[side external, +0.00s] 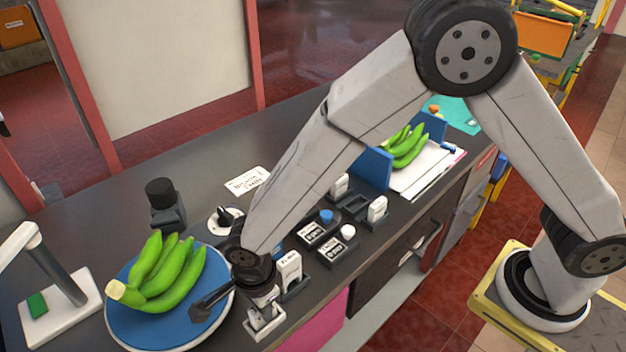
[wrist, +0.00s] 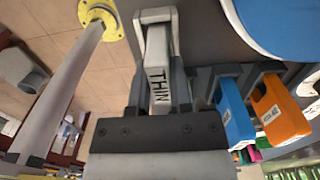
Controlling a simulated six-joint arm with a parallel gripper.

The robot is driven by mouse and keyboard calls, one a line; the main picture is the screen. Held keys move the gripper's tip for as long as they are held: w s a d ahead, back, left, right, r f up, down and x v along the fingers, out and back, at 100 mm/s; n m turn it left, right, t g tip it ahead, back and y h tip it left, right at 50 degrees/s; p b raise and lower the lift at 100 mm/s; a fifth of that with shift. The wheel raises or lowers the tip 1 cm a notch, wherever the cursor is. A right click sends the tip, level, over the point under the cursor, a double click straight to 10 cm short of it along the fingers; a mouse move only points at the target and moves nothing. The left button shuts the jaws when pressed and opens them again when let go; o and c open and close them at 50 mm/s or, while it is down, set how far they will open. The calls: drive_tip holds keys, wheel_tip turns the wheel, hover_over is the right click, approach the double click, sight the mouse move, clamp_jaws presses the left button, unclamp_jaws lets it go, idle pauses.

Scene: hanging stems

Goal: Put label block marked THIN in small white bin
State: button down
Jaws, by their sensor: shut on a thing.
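The label block marked THIN (wrist: 158,68) is white with dark letters and sits between the two fingers of my gripper (wrist: 157,60) in the wrist view. My gripper (side external: 264,312) is shut on it. In the side view my gripper points down at the counter's front edge, just right of the blue plate. White surfaces show at its fingertips there; I cannot tell which of them belong to the block and which to a small white bin. No small white bin is clearly made out in either view.
A blue plate (side external: 122,325) holds green bananas (side external: 165,275). A white label block (side external: 290,268) stands in a dark holder close to my gripper. Blue (wrist: 235,112) and orange (wrist: 278,108) label blocks show in the wrist view. A scale-like stand (side external: 62,305) is at far left.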

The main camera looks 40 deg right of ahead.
drive_tip(key=shift+f, duration=0.2)
drive_tip(key=shift+c, duration=2.2)
unclamp_jaws()
drive_tip(key=shift+r, duration=0.1)
drive_tip(key=shift+r, duration=3.75)
drive_tip(key=shift+w+d+r+n, duration=0.2)
drive_tip(key=shift+d+n, duration=0.1)
drive_tip(key=shift+d, duration=0.3)
drive_tip(key=s+d+r+n+t, duration=0.1)
drive_tip(key=s+d+n, duration=0.1)
drive_tip(key=d+n, duration=0.6)
drive_tip(key=s+d+r+n+t, duration=0.1)
drive_tip(key=d+n, duration=0.8)
drive_tip(key=d, duration=1)
drive_tip(key=shift+s+d+r+t, duration=0.15)
drive_tip(key=shift+s+r+t, duration=0.3)
drive_tip(key=shift+s, duration=0.7)
